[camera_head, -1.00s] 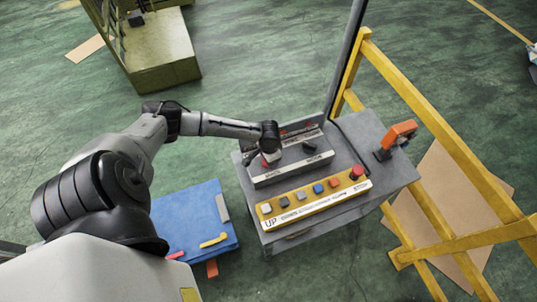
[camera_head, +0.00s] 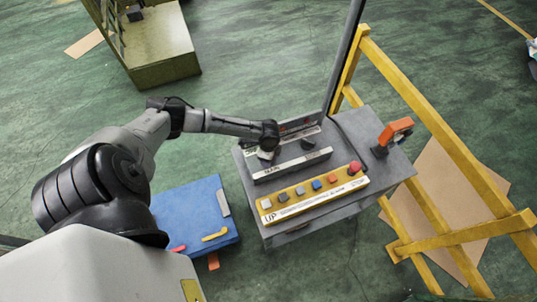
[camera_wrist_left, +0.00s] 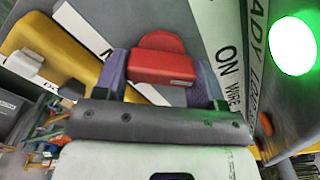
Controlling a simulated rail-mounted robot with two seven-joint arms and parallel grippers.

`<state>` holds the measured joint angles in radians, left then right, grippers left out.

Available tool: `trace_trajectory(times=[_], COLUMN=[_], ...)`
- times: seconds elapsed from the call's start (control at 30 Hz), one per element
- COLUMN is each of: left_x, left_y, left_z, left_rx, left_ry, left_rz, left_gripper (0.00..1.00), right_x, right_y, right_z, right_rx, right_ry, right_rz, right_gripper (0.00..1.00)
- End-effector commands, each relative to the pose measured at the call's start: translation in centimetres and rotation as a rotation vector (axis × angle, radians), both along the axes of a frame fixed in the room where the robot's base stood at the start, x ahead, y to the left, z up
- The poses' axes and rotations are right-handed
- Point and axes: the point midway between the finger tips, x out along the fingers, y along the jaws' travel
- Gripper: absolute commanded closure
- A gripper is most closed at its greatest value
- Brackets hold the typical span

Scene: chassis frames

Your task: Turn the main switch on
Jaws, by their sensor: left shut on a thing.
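The main switch is a red knob (camera_wrist_left: 160,62) on a grey panel in the left wrist view, beside white strips, one lettered "ON". My left gripper (camera_wrist_left: 157,80) has its two purple-grey fingers on either side of the red knob and is shut on it. In the head view my left gripper (camera_head: 267,155) is at the left end of the grey switch box (camera_head: 292,168) on the console and hides the knob there. My right gripper is not in view.
A round lamp (camera_wrist_left: 293,46) glows green beside the switch. A yellow button panel (camera_head: 312,197) lies along the console's front. An orange-handled lever (camera_head: 394,134) and yellow railing (camera_head: 440,100) stand right. A blue board (camera_head: 192,215) lies left of the console.

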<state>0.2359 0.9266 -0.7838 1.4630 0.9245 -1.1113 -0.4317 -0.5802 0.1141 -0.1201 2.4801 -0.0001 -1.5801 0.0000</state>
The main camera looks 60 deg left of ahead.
Motion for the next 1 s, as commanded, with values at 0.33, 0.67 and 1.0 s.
trace_trajectory(times=[0.33,0.67,1.0], left_x=[0.00,0.00,0.00], left_y=[-0.11,-0.12,-0.10], left_z=[0.05,0.05,0.04], left_rx=[-0.002,-0.002,-0.002], left_ry=[-0.001,-0.001,-0.001], left_rz=[-0.089,-0.100,-0.099], left_gripper=[0.60,0.60,0.17], right_x=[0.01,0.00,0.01], right_y=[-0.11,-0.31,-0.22], right_z=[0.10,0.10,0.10], right_rx=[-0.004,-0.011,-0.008], right_ry=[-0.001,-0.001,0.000], right_rz=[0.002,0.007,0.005], right_gripper=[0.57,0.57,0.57])
